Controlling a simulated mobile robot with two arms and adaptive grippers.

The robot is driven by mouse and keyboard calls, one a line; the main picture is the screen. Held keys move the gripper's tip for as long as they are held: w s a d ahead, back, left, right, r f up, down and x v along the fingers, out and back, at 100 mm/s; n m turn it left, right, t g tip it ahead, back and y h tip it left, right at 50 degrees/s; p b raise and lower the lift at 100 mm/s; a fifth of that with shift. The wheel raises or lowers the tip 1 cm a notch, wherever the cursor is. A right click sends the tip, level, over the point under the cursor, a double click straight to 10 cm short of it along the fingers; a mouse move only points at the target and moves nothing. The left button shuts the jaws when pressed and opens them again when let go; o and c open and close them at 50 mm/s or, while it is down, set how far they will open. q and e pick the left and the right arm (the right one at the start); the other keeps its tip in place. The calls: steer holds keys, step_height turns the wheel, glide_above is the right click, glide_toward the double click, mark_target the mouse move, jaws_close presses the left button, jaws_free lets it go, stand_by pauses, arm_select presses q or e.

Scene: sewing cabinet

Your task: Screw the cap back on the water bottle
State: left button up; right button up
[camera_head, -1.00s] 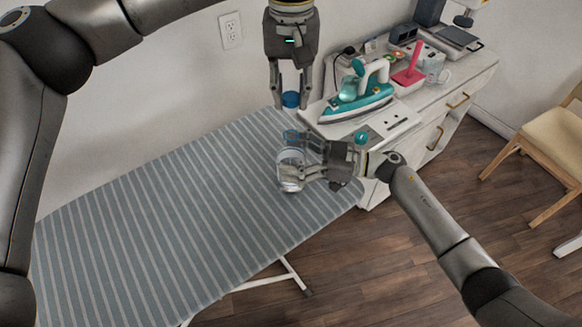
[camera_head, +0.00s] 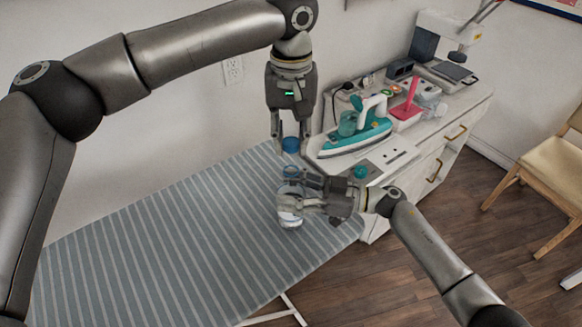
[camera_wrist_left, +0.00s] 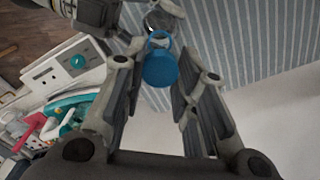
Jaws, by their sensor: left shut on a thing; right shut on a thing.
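A blue cap (camera_head: 291,144) is between the fingertips of my left gripper (camera_head: 291,140), which is shut on it and points down. In the left wrist view the cap (camera_wrist_left: 160,70) shows between the two fingers. A clear water bottle (camera_head: 289,215) stands roughly upright below the cap, over the striped ironing board. My right gripper (camera_head: 302,198) is shut on the bottle from the right side. A small gap shows between cap and bottle top. Fingers partly hide the bottle, and I cannot tell whether its base touches the board.
The striped ironing board (camera_head: 180,240) is clear to the left. A teal iron (camera_head: 355,132) stands on the white cabinet (camera_head: 450,130) just right of my grippers. A pink item (camera_head: 410,100) and a sewing machine (camera_head: 445,50) are farther back. A chair (camera_head: 540,165) is at right.

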arm_select(q)
steer(key=shift+f, duration=1.45)
steer(key=shift+f, duration=0.85)
steer(key=shift+f, duration=0.55)
